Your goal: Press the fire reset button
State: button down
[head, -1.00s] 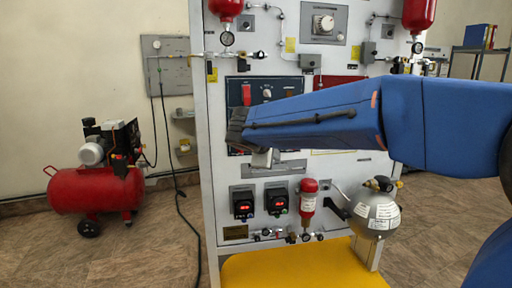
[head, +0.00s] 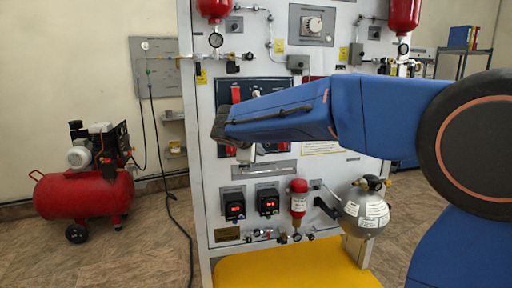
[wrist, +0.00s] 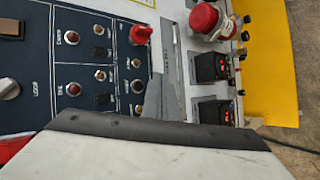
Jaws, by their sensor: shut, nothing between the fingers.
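My gripper (head: 245,154) is in front of the lower part of the dark control panel (head: 234,93) in the head view. Its fingers are shut and empty, and my blue arm hides much of the panel. In the wrist view the dark panel (wrist: 85,58) fills the left, turned on its side, with several small red and amber round buttons and a red knob (wrist: 140,34). The labels are too small or blurred to tell which one is the fire reset button. I cannot tell whether the fingertips touch the panel.
Below the panel are two digital displays (head: 234,204) (head: 268,201), a red cylinder (head: 298,196) and a silver sphere (head: 364,211). A yellow base (head: 290,270) sticks out at the bottom. A red compressor (head: 84,192) stands at left, with open floor between.

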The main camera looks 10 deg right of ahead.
jog(key=shift+w, duration=2)
jog(key=shift+w, duration=0.15)
dwell(0.5)
jog(key=shift+w, duration=0.25)
jog(key=shift+w, duration=0.4)
dwell(0.7)
jog(key=shift+s, duration=0.85)
jog(key=shift+s, duration=0.1)
jog(key=s, duration=0.4)
jog(key=shift+s, duration=0.4)
